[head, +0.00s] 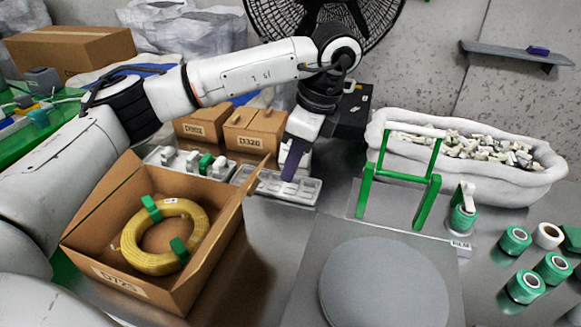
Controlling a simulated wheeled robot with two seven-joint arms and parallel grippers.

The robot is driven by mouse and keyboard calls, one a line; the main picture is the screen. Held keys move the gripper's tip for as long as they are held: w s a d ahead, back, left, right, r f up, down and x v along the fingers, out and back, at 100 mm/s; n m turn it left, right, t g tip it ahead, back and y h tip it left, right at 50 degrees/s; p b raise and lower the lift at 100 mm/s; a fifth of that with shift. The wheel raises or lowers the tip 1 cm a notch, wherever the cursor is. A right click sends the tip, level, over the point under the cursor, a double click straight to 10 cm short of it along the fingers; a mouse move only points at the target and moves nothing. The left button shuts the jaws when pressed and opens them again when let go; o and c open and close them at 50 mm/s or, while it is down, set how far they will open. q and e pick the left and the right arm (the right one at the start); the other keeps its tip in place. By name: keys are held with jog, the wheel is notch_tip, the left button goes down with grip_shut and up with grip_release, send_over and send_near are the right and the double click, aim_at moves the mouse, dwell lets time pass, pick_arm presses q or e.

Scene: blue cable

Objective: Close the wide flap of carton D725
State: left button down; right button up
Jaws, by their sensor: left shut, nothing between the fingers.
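Carton D725 (120,283) is an open brown box at the left front, its label on the near side. A coil of yellow cable (135,245) with green clips lies inside. A flap (243,193) stands raised along the carton's right side, tilted outward. Another cardboard panel (103,197) rises on the left side; I cannot tell whether it is a flap or wall. My left gripper (291,174) is shut and empty, pointing down above the white tray, to the right of the raised flap and apart from it. My right gripper is not in view.
A white parts tray (308,193) lies below my left gripper. Cartons D302 (195,124) and D328 (252,132) stand behind. A grey round plate (385,283) and green frame (400,178) are at right, with green rolls (525,286) beyond. Bare table lies right of the carton.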

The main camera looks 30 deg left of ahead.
pick_arm(q)
jog(key=s+a+f+p, duration=0.1)
jog(key=a+f, duration=0.4)
jog(key=shift+s+f, duration=0.15)
jog(key=shift+f, duration=0.15)
jog(key=shift+a, duration=0.1)
